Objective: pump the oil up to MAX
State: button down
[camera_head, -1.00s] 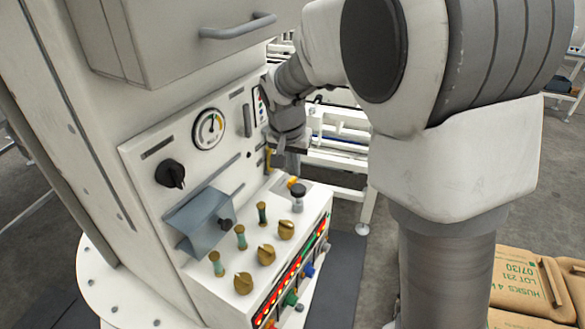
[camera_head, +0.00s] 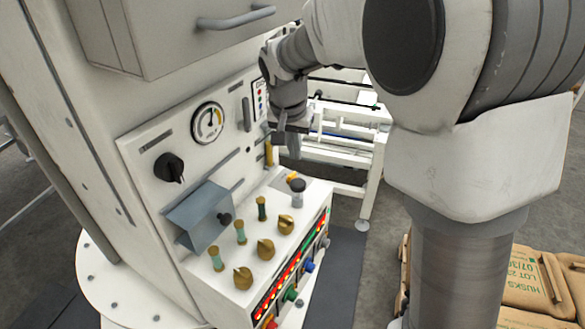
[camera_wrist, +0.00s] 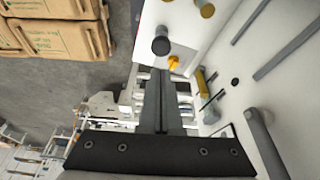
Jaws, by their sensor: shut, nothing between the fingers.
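My gripper (camera_head: 279,142) hangs at the far right end of the white control panel, above its ledge. Its two dark fingers (camera_wrist: 162,78) are together with nothing between them. A grey post with a round dark cap (camera_head: 297,184), which looks like the oil pump, stands upright on the ledge. The cap shows beyond the fingertips in the wrist view (camera_wrist: 161,46), apart from them. An upright amber tube (camera_head: 268,153), likely the oil sight glass, is on the panel face beside the gripper. It also shows in the wrist view (camera_wrist: 209,108). I cannot read a MAX mark.
A small orange part (camera_head: 291,177) sits next to the capped post. Brass knobs (camera_head: 265,249) and green-brass handles (camera_head: 240,232) stand along the ledge. A round gauge (camera_head: 208,123), a black rotary knob (camera_head: 168,167) and a blue-grey box (camera_head: 200,215) are on the panel. Sacks (camera_head: 530,283) lie at right.

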aim_at(298, 185)
jog(key=shift+f, duration=0.1)
jog(key=x, duration=0.9)
jog(key=shift+f+p, duration=0.3)
jog(key=shift+f, duration=0.1)
jog(key=shift+f, duration=0.1)
notch_tip(298, 185, down, 3)
jog(key=b, duration=0.3)
